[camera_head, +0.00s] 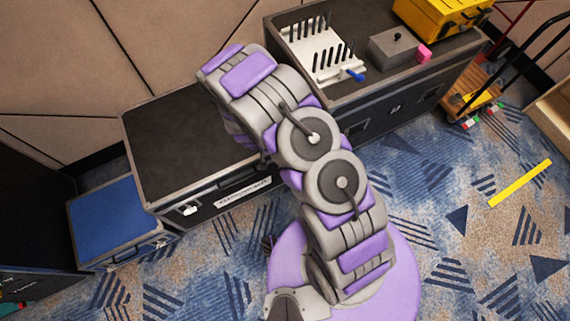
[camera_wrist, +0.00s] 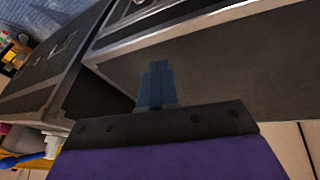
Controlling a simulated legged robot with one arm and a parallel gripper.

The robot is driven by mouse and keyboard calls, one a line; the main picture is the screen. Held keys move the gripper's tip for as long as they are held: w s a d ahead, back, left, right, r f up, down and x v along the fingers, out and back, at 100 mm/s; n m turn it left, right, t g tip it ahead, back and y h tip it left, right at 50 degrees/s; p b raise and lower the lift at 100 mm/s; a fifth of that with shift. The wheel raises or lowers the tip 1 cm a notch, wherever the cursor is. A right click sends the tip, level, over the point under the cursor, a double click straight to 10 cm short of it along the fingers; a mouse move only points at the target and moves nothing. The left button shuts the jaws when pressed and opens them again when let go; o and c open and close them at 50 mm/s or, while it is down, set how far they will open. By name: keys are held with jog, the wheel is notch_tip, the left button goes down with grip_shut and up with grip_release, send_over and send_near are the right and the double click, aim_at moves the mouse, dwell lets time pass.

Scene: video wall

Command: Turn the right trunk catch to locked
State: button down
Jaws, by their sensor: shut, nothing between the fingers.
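The black trunk (camera_head: 180,140) stands left of centre in the head view, lid down, with metal edges and a white label on its front. A light catch (camera_head: 188,210) shows near the front's left end. My arm crosses the right part of the trunk, and I cannot make out the right catch. In the wrist view a dark, metal-edged trunk (camera_wrist: 225,65) fills the upper right. My gripper (camera_wrist: 157,68) is shut and empty in front of its dark surface; I cannot tell whether they touch. In the head view the gripper is hidden behind my arm.
A second dark case (camera_head: 365,125) stands to the right, holding a white rack (camera_head: 315,50), a grey box (camera_head: 394,48) and a yellow case (camera_head: 440,15). A low blue-topped case (camera_head: 115,220) is at left. Patterned carpet (camera_head: 480,240) is open at right, with a yellow strip.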

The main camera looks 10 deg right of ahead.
jog(key=s+d+f+n+t+h, duration=0.2)
jog(key=s+f, duration=0.3)
jog(key=f, duration=0.8)
jog(key=b+x, duration=0.3)
jog(key=x, duration=0.7)
jog(key=shift+s+d, duration=0.35)
jog(key=shift+d, duration=0.1)
